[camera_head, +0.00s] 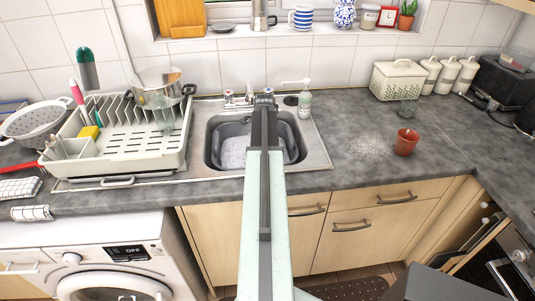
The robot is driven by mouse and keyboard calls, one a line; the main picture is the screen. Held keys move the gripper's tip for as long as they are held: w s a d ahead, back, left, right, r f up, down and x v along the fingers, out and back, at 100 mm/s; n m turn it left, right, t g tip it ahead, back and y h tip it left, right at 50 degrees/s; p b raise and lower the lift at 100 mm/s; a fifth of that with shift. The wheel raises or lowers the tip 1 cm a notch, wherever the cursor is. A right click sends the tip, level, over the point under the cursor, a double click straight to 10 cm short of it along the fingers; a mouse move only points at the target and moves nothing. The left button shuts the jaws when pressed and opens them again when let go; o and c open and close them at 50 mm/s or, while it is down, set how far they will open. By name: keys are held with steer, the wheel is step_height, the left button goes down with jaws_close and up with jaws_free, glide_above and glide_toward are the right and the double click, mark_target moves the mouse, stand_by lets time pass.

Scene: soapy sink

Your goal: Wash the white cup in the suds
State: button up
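The sink (318,155) is set in the counter with a grey basin in it. Pale suds (232,158) show in the basin to the left of my arm. My arm reaches straight out over the middle of the basin and hides part of it. My gripper (265,97) is at the far end of the arm, in front of the tap. It is small and seen from behind, so I cannot tell whether it is open or holds anything. I cannot make out a plain white cup in this view.
A dish rack (120,165) with a pot (158,82) stands left of the sink. A soap bottle (305,103) stands behind the basin. A red cup (405,142), a glass (407,108) and spilled white grains (369,146) are on the right counter. A striped mug (302,17) is on the windowsill.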

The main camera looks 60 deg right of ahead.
steer(key=shift+s+d, duration=0.5)
steer(key=shift+s, duration=0.2)
steer(key=shift+s+d, duration=0.5)
steer(key=shift+s, duration=0.2)
steer(key=shift+w+a, duration=0.55)
steer(key=shift+w, duration=0.2)
steer(key=shift+w+a, duration=0.5)
steer(key=shift+w, duration=0.25)
steer(key=shift+s+d, duration=0.55)
steer(key=shift+s, duration=0.2)
steer(key=shift+s+d, duration=0.5)
steer(key=shift+s, duration=0.25)
steer(key=shift+w+a, duration=0.55)
steer(key=shift+w, duration=0.2)
steer(key=shift+w+a, duration=0.5)
steer(key=shift+w, duration=0.25)
step_height(320, 180, up, 19)
steer(key=p, duration=1.8)
steer(key=shift+f+p, duration=0.15)
steer(key=shift+p, duration=0.2)
